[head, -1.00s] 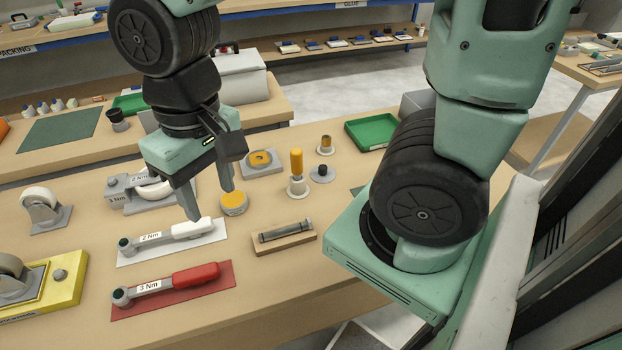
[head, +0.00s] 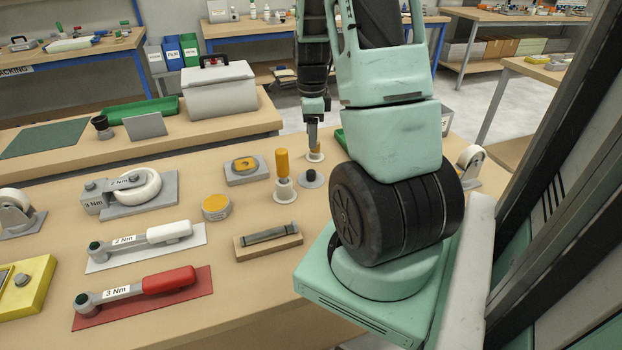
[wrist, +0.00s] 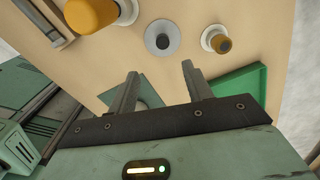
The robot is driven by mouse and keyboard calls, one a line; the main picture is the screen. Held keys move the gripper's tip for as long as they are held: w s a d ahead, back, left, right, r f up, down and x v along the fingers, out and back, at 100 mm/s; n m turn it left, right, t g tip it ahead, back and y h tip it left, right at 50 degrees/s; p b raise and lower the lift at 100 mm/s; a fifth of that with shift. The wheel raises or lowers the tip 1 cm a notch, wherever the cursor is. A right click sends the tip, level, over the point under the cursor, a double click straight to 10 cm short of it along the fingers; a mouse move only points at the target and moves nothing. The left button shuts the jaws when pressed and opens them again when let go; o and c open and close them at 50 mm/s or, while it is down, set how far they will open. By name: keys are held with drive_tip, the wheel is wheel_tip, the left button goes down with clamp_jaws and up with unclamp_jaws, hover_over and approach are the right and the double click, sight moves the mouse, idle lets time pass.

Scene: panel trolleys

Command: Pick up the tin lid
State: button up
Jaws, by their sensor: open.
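A low round tin (head: 216,207) with an orange-yellow top, seemingly its lid, stands on the near bench in the head view, left of the yellow-handled tool. It is not visible in the wrist view. My gripper (head: 313,143) is over the far part of the bench, to the right of and beyond the tin. In the wrist view my gripper (wrist: 160,72) is open, with nothing between its fingers. The fingers point toward the grey disc with a dark knob.
Left of the tin lie white-handled (head: 168,232) and red-handled (head: 170,279) wrenches; a wooden block (head: 268,241) is in front.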

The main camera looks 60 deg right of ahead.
hover_over(311, 171)
drive_tip(key=f, duration=0.7)
drive_tip(key=shift+s+a+f, duration=0.2)
drive_tip(key=shift+a+f, duration=0.05)
drive_tip(key=shift+f, duration=0.1)
drive_tip(key=shift+w+d+f+p, duration=0.1)
drive_tip(key=shift+f+p, duration=0.2)
drive_tip(key=shift+f, duration=1)
drive_tip(key=shift+w+d+f+p, duration=0.1)
drive_tip(key=shift+f+p, duration=0.15)
drive_tip(key=shift+f, duration=1.05)
drive_tip(key=shift+c, duration=0.3)
drive_tip(key=c, duration=1)
